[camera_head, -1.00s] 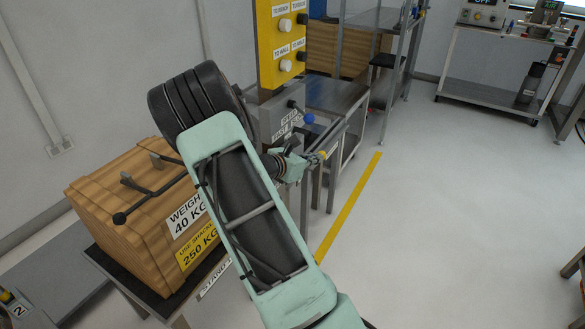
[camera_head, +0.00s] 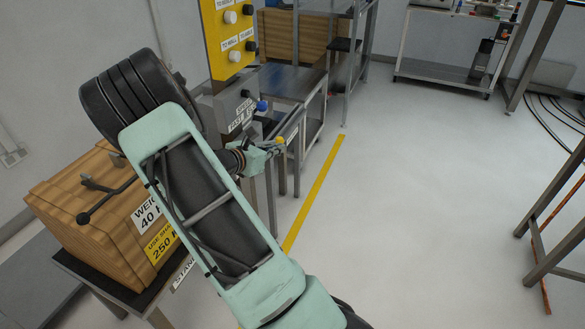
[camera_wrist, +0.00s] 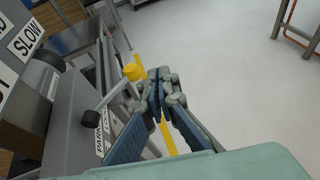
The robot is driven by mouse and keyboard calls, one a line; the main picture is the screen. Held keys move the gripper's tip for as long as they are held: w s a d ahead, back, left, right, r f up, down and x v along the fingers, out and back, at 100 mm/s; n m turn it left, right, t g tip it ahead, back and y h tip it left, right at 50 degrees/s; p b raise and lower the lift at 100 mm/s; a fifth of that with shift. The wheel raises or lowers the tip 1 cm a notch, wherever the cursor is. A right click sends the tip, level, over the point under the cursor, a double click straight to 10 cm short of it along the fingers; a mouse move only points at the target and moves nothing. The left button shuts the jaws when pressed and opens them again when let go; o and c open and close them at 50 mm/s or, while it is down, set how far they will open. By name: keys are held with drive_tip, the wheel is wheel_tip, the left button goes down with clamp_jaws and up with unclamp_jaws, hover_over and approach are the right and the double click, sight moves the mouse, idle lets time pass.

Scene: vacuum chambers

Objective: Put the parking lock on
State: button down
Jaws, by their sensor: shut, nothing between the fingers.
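The parking lock is a grey lever (camera_wrist: 114,95) with a yellow knob (camera_wrist: 132,72) and a black pivot end (camera_wrist: 90,118). It sits on the side of a grey housing, above a partly hidden label that begins "PARK" (camera_wrist: 100,143). The lever slants up and away from the pivot in the wrist view. My gripper (camera_wrist: 160,76) is shut and empty, with its fingertips just right of the knob; I cannot tell whether they touch. In the head view my gripper (camera_head: 276,147) is close to the yellow knob (camera_head: 280,140), and my arm hides part of the housing.
A yellow control panel (camera_head: 229,38) with white and black knobs stands above the housing. A blue knob (camera_head: 262,106) is near the speed label. A wooden weight crate (camera_head: 85,215) is at left. A steel table (camera_head: 288,82) stands behind. The floor (camera_head: 400,180) at right is clear.

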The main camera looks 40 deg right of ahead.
drive_tip(key=s+a+r+p, duration=0.1)
drive_tip(key=s+a+r, duration=0.2)
drive_tip(key=s, duration=0.4)
drive_tip(key=s+a+r+p, duration=0.1)
drive_tip(key=s+a+r, duration=0.2)
drive_tip(key=s, duration=0.5)
drive_tip(key=shift+s+a+r, duration=0.25)
drive_tip(key=shift+a+r, duration=0.1)
drive_tip(key=shift+a, duration=0.25)
drive_tip(key=shift+w, duration=0.1)
